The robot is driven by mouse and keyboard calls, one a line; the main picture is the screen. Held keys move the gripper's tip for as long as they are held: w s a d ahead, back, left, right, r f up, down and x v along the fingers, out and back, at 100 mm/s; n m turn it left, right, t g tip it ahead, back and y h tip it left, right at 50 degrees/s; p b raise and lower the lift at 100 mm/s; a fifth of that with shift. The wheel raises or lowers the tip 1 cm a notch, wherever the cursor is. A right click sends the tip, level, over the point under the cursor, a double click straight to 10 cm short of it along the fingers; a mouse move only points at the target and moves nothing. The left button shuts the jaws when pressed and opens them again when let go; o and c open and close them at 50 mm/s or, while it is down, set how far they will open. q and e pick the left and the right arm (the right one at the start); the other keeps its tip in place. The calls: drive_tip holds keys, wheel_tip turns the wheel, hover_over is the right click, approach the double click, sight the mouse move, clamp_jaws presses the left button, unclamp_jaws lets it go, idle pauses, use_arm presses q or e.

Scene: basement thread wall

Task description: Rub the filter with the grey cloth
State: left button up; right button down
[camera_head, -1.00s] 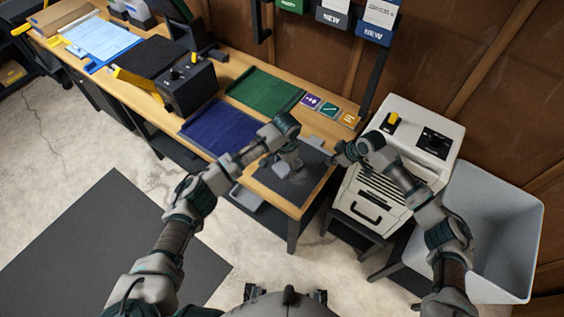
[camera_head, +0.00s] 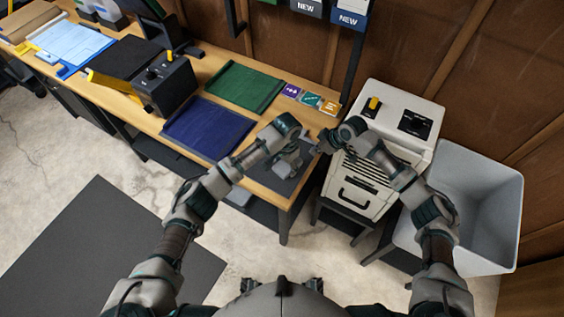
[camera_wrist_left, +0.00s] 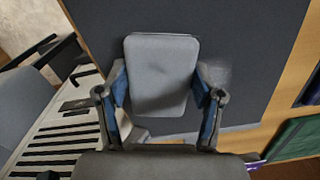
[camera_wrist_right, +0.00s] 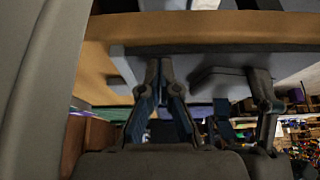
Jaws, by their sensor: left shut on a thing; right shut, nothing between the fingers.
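The filter (camera_head: 286,187) is a dark grey flat panel at the right end of the workbench; it also fills much of the left wrist view (camera_wrist_left: 245,35). My left gripper (camera_head: 289,160) is shut on the grey cloth (camera_wrist_left: 161,72), which looks like a flat, rounded pad, and holds it over the panel. A pale smudge (camera_wrist_left: 221,77) shows on the panel beside the cloth. Whether the cloth presses on the panel is hard to tell. My right gripper (camera_wrist_right: 161,68) is shut and empty, near the bench's right edge, between the bench and the white machine.
A white machine (camera_head: 366,190) stands right of the bench, with a grey bin (camera_head: 480,200) beyond it. Blue (camera_head: 207,128) and green (camera_head: 243,86) panels lie along the bench, with small coloured tiles (camera_head: 310,98) near the back edge. A black box (camera_head: 165,85) stands further left.

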use_arm(q)
drive_tip(key=shift+s+d, duration=0.4)
drive_tip(key=shift+d, duration=0.25)
drive_tip(key=shift+s+d, duration=0.35)
drive_tip(key=shift+d, duration=0.25)
drive_tip(key=shift+w+a, duration=0.3)
drive_tip(key=shift+a, duration=0.1)
use_arm(e)
drive_tip(key=shift+d, duration=0.15)
use_arm(q)
drive_tip(key=shift+w+a, duration=0.35)
drive_tip(key=shift+a, duration=0.3)
drive_tip(key=shift+w+a, duration=0.35)
drive_tip(key=shift+a, duration=0.3)
drive_tip(key=shift+w+a, duration=0.45)
drive_tip(key=shift+a, duration=0.3)
drive_tip(key=shift+w+a, duration=0.4)
drive_tip(key=shift+a, duration=0.3)
drive_tip(key=shift+w+a+f, duration=0.1)
drive_tip(key=shift+w+a, duration=0.35)
drive_tip(key=shift+a, duration=0.3)
drive_tip(key=shift+w+a, duration=0.4)
drive_tip(key=shift+a, duration=0.3)
drive_tip(key=shift+r, duration=3.05)
